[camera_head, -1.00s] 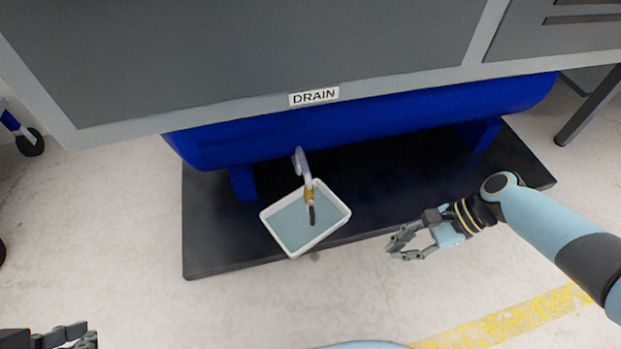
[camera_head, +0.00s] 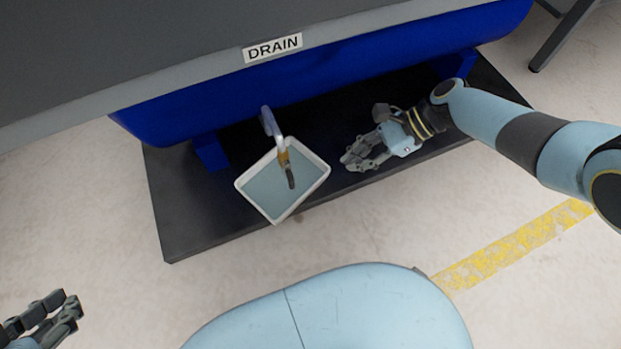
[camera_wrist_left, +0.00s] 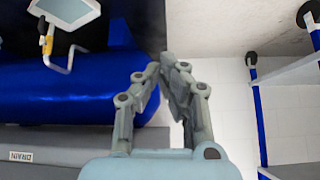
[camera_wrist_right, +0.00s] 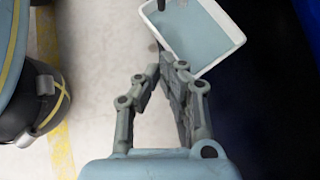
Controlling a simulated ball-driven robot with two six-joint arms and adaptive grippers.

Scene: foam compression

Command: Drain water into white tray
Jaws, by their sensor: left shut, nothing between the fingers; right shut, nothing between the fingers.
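The white tray (camera_head: 322,183) sits on the black base under the blue tank, with grey-blue liquid in it. The drain pipe (camera_head: 268,122) comes down from the tank, with a brass valve (camera_head: 283,158) and a dark end over the tray. My right gripper (camera_head: 352,163) is shut and empty, to the right of the tray and apart from it. The tray also shows ahead of it in the right wrist view (camera_wrist_right: 228,32). My left gripper (camera_head: 68,303) is shut and empty at the lower left, far from the tray. The left wrist view shows the tray and pipe upside down at upper left.
The blue tank (camera_head: 350,72) hangs above the black base (camera_head: 185,215), below a grey panel with a DRAIN label (camera_head: 272,48). A blue-legged shelf or cart (camera_wrist_left: 290,75) shows in the left wrist view. The concrete floor in front is clear, with a yellow line (camera_head: 515,245).

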